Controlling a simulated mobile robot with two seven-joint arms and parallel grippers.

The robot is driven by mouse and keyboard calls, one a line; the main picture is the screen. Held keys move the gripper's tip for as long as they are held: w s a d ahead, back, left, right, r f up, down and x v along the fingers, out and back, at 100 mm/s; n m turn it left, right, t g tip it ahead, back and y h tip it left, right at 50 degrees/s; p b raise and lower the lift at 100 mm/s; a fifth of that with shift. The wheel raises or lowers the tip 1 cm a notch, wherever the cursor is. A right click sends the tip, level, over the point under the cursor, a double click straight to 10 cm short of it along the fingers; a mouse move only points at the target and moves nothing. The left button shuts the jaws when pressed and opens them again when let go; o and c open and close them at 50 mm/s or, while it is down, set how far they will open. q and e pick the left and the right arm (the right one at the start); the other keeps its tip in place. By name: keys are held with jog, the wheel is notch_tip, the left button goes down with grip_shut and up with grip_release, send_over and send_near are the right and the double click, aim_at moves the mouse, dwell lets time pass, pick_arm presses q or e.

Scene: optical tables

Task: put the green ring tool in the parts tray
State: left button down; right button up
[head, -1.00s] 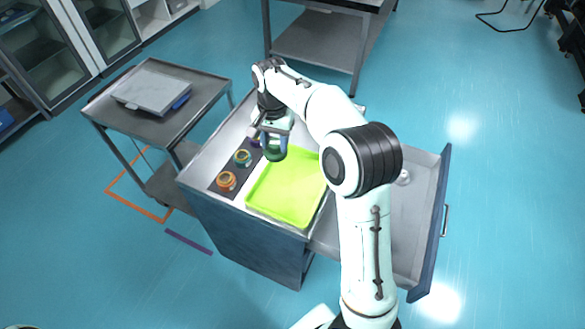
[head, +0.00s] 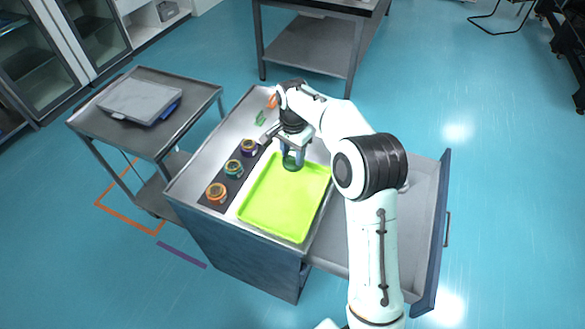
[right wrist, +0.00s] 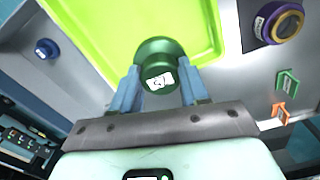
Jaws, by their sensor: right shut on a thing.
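My right gripper (head: 291,162) is shut on the green ring tool (right wrist: 160,68), a dark green round piece with a white label, held between the two fingers in the right wrist view. In the head view the green ring tool (head: 291,164) shows at the fingertips, over the far edge area of the parts tray (head: 285,200). The tray is lime green, flat and empty where I see it. It also shows behind the tool in the right wrist view (right wrist: 115,30). My left gripper is not in view.
A dark mat (head: 226,184) left of the tray carries an orange ring (head: 216,193), a teal ring (head: 233,168) and a purple ring (head: 249,147). Small green (head: 261,118) and orange (head: 272,101) clips lie farther back. An open drawer (head: 420,215) extends right. A side cart (head: 90,115) stands left.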

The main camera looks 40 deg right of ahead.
aim_at(293, 154)
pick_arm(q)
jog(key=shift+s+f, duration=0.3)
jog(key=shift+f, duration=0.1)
pick_arm(e)
jog(key=shift+f, duration=3.1)
pick_arm(q)
jog(key=shift+b, duration=0.3)
pick_arm(e)
jog(key=o, duration=1.1)
jog(key=shift+f, duration=0.15)
notch_tip(293, 154, up, 12)
jog(key=shift+f+p, duration=0.1)
jog(key=shift+p, duration=0.7)
jog(key=shift+r, duration=0.3)
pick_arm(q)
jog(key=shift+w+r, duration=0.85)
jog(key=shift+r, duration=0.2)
